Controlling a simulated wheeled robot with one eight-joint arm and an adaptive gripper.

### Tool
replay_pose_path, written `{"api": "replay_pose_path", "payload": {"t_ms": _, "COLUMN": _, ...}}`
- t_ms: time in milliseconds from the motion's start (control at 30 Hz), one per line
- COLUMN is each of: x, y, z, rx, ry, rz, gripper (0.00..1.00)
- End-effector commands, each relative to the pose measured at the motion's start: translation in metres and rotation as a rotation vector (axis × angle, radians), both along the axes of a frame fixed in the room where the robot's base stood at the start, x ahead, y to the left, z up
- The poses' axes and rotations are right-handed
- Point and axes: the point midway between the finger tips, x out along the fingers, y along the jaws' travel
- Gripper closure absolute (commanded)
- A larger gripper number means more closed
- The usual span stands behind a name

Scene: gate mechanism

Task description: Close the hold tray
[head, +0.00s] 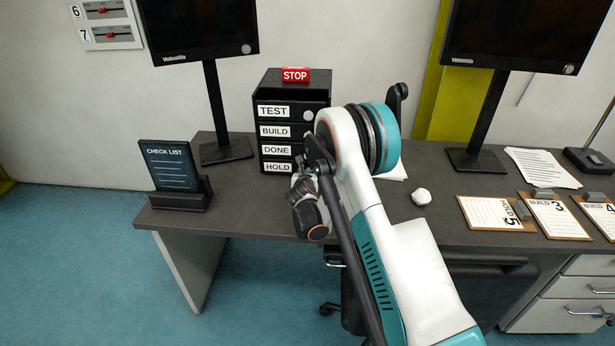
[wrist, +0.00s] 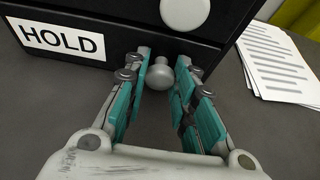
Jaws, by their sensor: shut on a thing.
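The hold tray (wrist: 125,35) is the lowest tray of the black cabinet and bears a white HOLD label; its label also shows in the head view (head: 277,167). In the wrist view its round grey knob (wrist: 160,74) sits between the teal-padded fingers of my gripper (wrist: 160,68). My gripper is shut on this knob. In the head view my gripper (head: 301,185) is in front of the cabinet's lower right, and my arm hides part of the tray front. How far the tray stands out from the cabinet is hard to tell.
The cabinet (head: 292,88) has TEST, BUILD and DONE trays above and a red STOP block (head: 295,75) on top. A check list stand (head: 168,167) is at the left. Clipboards (head: 495,214) and papers lie at the right. Desk (head: 240,215) left of my gripper is clear.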

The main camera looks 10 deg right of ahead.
Motion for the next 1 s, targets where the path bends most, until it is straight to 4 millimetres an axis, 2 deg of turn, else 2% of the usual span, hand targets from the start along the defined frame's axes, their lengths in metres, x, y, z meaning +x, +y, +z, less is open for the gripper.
{"api": "replay_pose_path", "payload": {"t_ms": 33, "x": 0.003, "y": 0.000, "z": 0.002, "rx": -0.003, "ry": -0.005, "rz": 0.004, "gripper": 1.00}}
{"api": "replay_pose_path", "payload": {"t_ms": 67, "x": 0.003, "y": 0.000, "z": 0.002, "rx": -0.003, "ry": -0.005, "rz": 0.004, "gripper": 0.71}}
{"api": "replay_pose_path", "payload": {"t_ms": 133, "x": 0.003, "y": 0.000, "z": 0.002, "rx": -0.002, "ry": -0.005, "rz": 0.004, "gripper": 0.55}}
{"api": "replay_pose_path", "payload": {"t_ms": 567, "x": -0.002, "y": 0.001, "z": 0.003, "rx": -0.001, "ry": -0.004, "rz": 0.002, "gripper": 0.55}}
{"api": "replay_pose_path", "payload": {"t_ms": 733, "x": -0.021, "y": 0.008, "z": 0.012, "rx": -0.001, "ry": -0.004, "rz": 0.004, "gripper": 0.55}}
{"api": "replay_pose_path", "payload": {"t_ms": 1000, "x": -0.070, "y": 0.024, "z": 0.033, "rx": -0.002, "ry": -0.004, "rz": 0.004, "gripper": 0.55}}
